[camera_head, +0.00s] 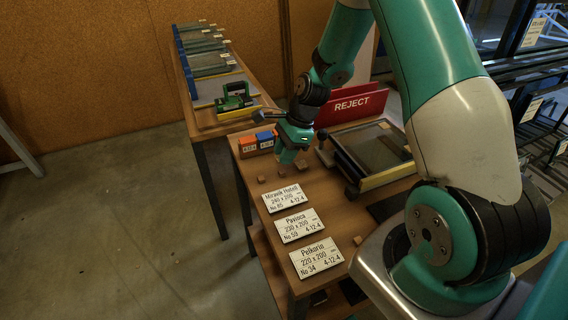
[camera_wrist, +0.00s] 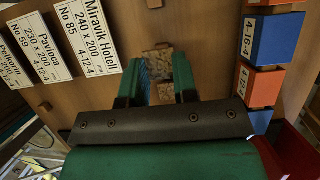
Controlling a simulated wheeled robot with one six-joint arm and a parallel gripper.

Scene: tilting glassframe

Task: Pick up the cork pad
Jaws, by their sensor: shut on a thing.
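My gripper (camera_head: 287,160) points down over the wooden table, close to the tabletop. In the wrist view its two green fingers (camera_wrist: 158,82) are shut on a small brown cork pad (camera_wrist: 166,93). Another cork piece (camera_wrist: 155,62) shows just beyond it, between the fingertips; whether the two touch is hard to tell. The held pad is not clearly seen there.
Three white label cards (camera_head: 283,198) lie in a row towards me. An orange block (camera_head: 247,144) and a blue block (camera_head: 265,139) stand behind the gripper. A glass frame on a stand (camera_head: 375,150) and a red REJECT bin (camera_head: 351,106) are to the right.

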